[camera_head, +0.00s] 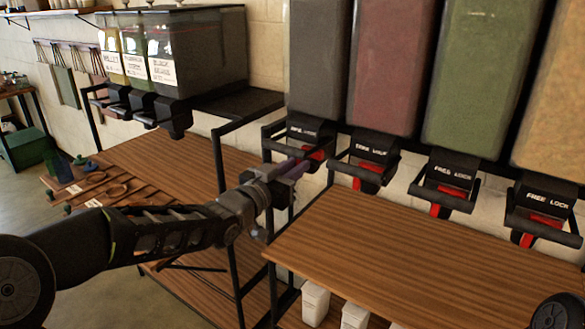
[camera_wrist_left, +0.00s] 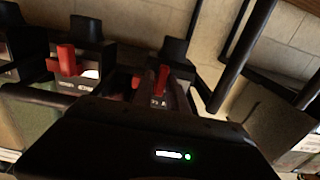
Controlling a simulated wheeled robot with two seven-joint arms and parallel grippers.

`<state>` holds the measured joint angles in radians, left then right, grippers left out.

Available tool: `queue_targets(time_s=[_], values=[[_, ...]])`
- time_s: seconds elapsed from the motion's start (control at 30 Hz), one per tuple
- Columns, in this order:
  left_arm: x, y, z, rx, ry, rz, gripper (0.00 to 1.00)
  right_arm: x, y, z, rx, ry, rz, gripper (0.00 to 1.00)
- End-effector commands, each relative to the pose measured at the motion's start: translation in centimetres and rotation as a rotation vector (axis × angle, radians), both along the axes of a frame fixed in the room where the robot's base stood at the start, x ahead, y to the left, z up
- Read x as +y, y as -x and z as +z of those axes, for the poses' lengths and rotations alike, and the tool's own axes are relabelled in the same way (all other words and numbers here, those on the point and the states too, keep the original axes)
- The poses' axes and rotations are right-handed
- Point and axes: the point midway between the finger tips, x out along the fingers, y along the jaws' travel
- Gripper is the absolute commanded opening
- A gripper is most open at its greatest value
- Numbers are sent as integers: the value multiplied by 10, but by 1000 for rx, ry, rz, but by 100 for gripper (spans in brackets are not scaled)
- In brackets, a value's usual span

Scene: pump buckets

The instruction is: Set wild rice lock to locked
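A row of tall dispensers hangs on the wall in the head view, each with a black spout marked "FREE" and "LOCK" and a red lever. No grain name is readable on them, so I cannot tell by label which holds wild rice. The leftmost has a dark grey bin (camera_head: 318,62) and a red lever (camera_head: 318,153). My left gripper (camera_head: 298,168) is at this spout, right by its red lever. In the left wrist view a red lever (camera_wrist_left: 161,80) stands just past the dark gripper body. The finger gap and any contact are unclear. My right gripper is out of view.
Neighbouring dispensers with red levers (camera_head: 368,178) stand close on the right. A wooden shelf (camera_head: 420,255) lies below, with white containers (camera_head: 315,303) underneath. Labelled bins (camera_head: 163,60) hang at the left over another wooden shelf. Black posts stand near my left arm.

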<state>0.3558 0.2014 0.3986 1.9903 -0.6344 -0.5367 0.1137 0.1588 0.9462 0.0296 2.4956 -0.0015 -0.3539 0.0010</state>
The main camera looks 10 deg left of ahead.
Motion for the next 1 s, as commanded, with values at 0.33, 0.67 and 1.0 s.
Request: queue_targets(time_s=[0.33,0.67,1.0], values=[[-1,0,0,1,0,-1,35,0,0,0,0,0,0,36],[5,11,-1,-1,-3,1,35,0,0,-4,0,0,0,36],[24,60,0,-2,-1,1,35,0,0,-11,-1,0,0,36]])
